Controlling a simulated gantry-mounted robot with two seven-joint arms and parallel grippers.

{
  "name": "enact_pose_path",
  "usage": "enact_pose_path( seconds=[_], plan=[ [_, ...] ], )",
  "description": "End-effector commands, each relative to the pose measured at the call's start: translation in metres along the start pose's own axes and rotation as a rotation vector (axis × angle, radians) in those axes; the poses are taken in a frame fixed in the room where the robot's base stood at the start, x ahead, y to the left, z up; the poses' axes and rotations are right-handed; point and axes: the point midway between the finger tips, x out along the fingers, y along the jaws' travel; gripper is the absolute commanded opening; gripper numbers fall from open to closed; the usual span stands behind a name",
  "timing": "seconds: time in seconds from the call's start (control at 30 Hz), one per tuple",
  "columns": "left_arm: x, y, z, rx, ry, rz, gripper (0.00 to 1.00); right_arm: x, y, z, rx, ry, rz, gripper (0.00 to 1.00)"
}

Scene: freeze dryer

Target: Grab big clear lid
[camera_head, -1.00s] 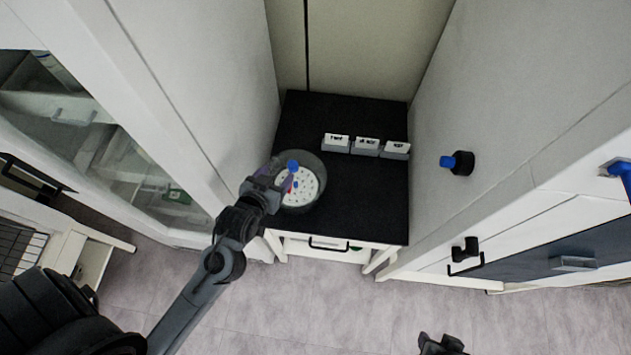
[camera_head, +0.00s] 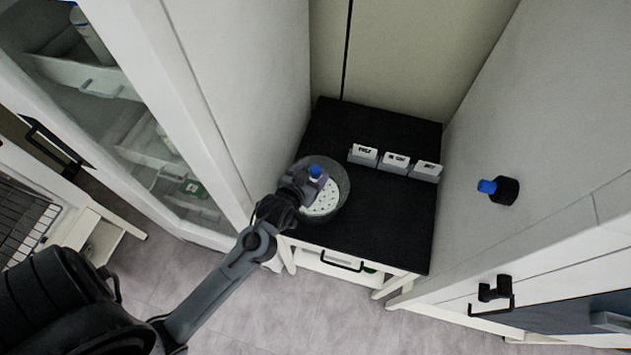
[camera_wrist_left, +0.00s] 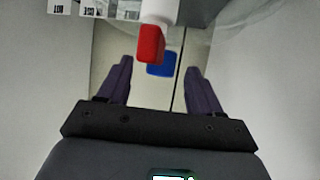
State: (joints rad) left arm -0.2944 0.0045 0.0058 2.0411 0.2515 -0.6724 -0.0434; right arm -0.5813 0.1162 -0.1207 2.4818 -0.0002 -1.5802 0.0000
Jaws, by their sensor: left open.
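The big clear lid (camera_head: 343,182) is a round, see-through cover with a dark rim on the black tabletop, over a white disc (camera_head: 322,203) with small dark holes. A blue knob (camera_head: 316,170) shows near my left gripper (camera_head: 309,178), which is at the lid's left side. In the left wrist view, the open left gripper (camera_wrist_left: 159,66) has a red knob (camera_wrist_left: 151,44) and the blue knob (camera_wrist_left: 161,64) showing between its fingers. The lid's curved clear edge (camera_wrist_left: 238,22) shows at the top. I cannot tell whether the fingers touch anything. My right gripper is out of view.
Several small labelled boxes (camera_head: 394,161) stand on the black table (camera_head: 385,225) right of the lid. White cabinet walls close in on both sides. A black fitting with a blue tip (camera_head: 498,190) sticks out of the right wall. The front right tabletop is clear.

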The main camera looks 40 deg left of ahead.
Motion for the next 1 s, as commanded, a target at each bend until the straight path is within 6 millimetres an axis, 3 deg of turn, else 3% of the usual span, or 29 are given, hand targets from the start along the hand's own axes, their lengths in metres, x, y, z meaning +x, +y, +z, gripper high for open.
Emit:
enact_pose_path(
  seconds=[0.3, 0.67, 1.0],
  plan=[
    [0.039, -0.001, -0.005, 0.0, 0.001, -0.001, 0.65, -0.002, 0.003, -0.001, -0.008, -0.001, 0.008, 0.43],
    [0.046, -0.001, -0.004, -0.001, 0.0, 0.0, 0.65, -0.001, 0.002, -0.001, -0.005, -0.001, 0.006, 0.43],
    [0.046, -0.001, -0.004, -0.001, 0.0, 0.0, 0.14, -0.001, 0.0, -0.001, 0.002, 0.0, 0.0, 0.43]
  ],
)
